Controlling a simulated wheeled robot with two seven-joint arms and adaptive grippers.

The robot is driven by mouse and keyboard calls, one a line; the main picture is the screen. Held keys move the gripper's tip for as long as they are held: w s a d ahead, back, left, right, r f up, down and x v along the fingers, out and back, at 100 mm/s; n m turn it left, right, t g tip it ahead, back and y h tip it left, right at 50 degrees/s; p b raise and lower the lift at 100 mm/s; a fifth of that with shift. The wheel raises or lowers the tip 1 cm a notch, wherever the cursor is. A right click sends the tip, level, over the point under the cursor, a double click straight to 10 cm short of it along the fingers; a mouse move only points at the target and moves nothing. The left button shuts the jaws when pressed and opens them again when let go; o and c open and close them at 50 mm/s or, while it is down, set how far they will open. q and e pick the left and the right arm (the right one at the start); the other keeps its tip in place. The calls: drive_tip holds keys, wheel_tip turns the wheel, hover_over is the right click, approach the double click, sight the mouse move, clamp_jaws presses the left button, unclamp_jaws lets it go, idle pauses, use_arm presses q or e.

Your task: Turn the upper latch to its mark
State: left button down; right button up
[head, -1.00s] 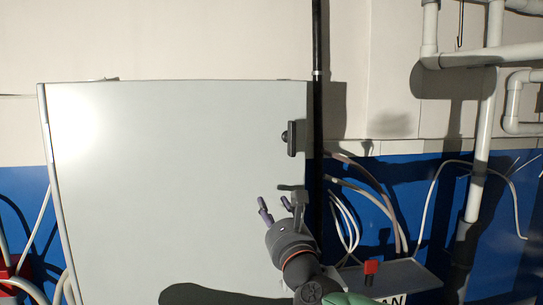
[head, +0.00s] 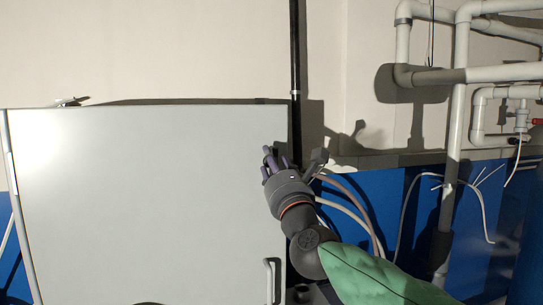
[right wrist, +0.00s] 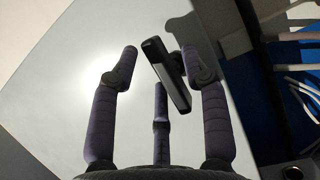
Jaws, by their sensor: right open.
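The upper latch (right wrist: 168,74) is a dark bar with a lighter grey side on the pale cabinet door. In the right wrist view it lies tilted between the fingers of my right gripper, nearer the right finger; I cannot tell whether that finger touches it. My right gripper (right wrist: 160,80) has purple, segmented fingers spread apart. In the head view my right gripper (head: 293,160) is at the cabinet's upper right edge and hides the latch. The latch's mark cannot be made out. My left gripper is not in view.
The cabinet door (head: 140,200) fills the lower left. A grey vertical handle (head: 269,280) is low on its right edge. A black vertical pipe (head: 295,60), loose cables (head: 350,200) and white wall pipes (head: 455,130) stand to the right.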

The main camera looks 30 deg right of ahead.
drive_tip(key=shift+x, duration=1)
clamp_jaws()
